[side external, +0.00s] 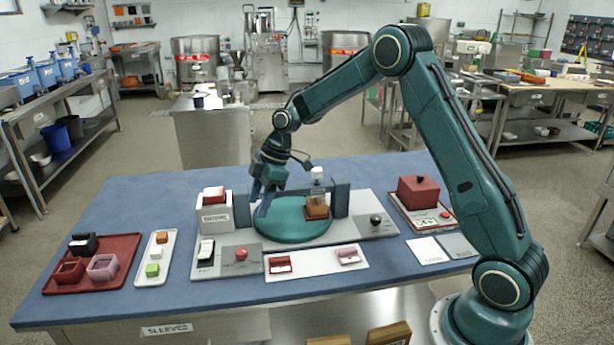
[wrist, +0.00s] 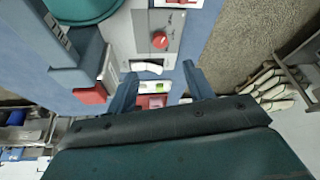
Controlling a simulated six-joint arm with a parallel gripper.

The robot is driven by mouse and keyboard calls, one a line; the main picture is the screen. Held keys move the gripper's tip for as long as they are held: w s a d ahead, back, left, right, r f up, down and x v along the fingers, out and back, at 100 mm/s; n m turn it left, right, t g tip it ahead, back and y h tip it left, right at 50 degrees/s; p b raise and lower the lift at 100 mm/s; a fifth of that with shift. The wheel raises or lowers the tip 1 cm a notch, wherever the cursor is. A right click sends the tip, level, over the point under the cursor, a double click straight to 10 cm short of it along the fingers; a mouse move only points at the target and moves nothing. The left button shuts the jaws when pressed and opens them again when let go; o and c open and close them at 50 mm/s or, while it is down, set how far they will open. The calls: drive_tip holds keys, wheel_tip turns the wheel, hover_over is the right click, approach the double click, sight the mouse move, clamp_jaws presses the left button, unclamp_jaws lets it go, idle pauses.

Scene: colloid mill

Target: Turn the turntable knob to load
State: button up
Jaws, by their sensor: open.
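The round teal turntable (side external: 285,228) sits on a grey base plate, with a brown block (side external: 317,210) on its right part. A red knob (side external: 241,254) stands on a grey panel at the front left of the turntable; it also shows in the wrist view (wrist: 159,40). A black knob (side external: 376,220) is at the base's right end. I cannot read which knob belongs to the turntable. My gripper (side external: 262,200) is open and empty above the turntable's left part. In the wrist view its two fingers (wrist: 160,78) point toward the panel, apart from the red knob.
A rocker switch (side external: 205,250) is left of the red knob. A white box with a red top (side external: 214,212) and blue-grey posts (side external: 341,199) flank the turntable. Trays (side external: 68,284) hold small blocks at left; a red box (side external: 418,190) is at right. The table's back left is clear.

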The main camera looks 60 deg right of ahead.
sight(242, 251)
drive_tip(key=x, duration=1.3)
drive_tip(key=shift+f, duration=0.3)
drive_tip(key=c, duration=1)
